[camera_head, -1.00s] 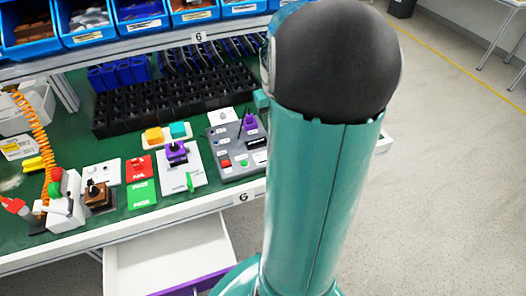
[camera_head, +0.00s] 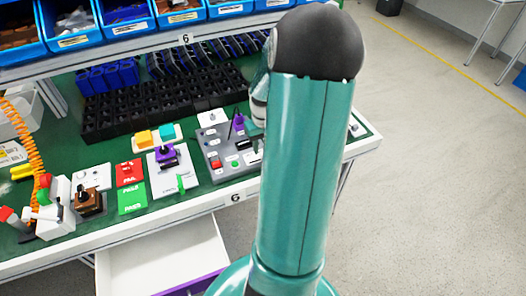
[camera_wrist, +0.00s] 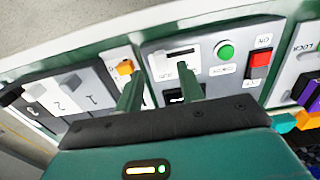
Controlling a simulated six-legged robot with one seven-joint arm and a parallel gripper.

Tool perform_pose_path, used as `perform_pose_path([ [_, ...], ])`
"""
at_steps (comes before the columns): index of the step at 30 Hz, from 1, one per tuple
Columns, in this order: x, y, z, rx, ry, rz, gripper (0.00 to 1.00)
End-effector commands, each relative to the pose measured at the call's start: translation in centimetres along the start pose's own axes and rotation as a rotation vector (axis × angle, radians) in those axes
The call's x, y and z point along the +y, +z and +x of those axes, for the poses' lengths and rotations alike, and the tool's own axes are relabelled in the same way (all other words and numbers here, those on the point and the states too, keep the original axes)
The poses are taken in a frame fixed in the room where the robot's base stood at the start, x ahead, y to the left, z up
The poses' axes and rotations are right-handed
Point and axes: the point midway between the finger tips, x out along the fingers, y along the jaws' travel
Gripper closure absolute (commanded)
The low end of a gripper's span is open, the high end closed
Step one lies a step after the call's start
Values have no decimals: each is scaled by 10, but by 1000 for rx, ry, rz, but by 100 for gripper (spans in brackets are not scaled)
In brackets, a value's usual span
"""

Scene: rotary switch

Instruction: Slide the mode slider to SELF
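The grey control panel (camera_head: 213,150) stands near the front edge of the bench, its right end hidden by my arm in the head view. In the wrist view, the panel (camera_wrist: 212,88) shows a white plate with a dark slot (camera_wrist: 180,52), which looks like the mode slider. Its lettering is too small to read surely, and its knob position is unclear. My gripper (camera_wrist: 160,85) is open and empty, its two green fingers apart. The right finger overlaps the panel just below the slot plate; the left finger lies beside the panel's left edge. I cannot tell whether either touches.
A green button (camera_wrist: 225,51) and a red switch (camera_wrist: 260,62) sit right of the slot. A black part (camera_wrist: 178,97) shows between the fingers. A panel with numbered white switches (camera_wrist: 65,95) and an orange knob (camera_wrist: 125,67) lie left. A black rack (camera_head: 150,105) stands behind.

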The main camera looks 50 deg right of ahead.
Motion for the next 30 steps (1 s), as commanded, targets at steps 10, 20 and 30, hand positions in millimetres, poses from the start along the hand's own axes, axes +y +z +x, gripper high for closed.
perform_pose_path([
  [10, -2, 0, 35, -1, -1, -3, 62],
  [20, -2, 0, 35, 0, 0, -3, 81],
  [30, -5, -1, 35, 0, 0, -4, 100],
])
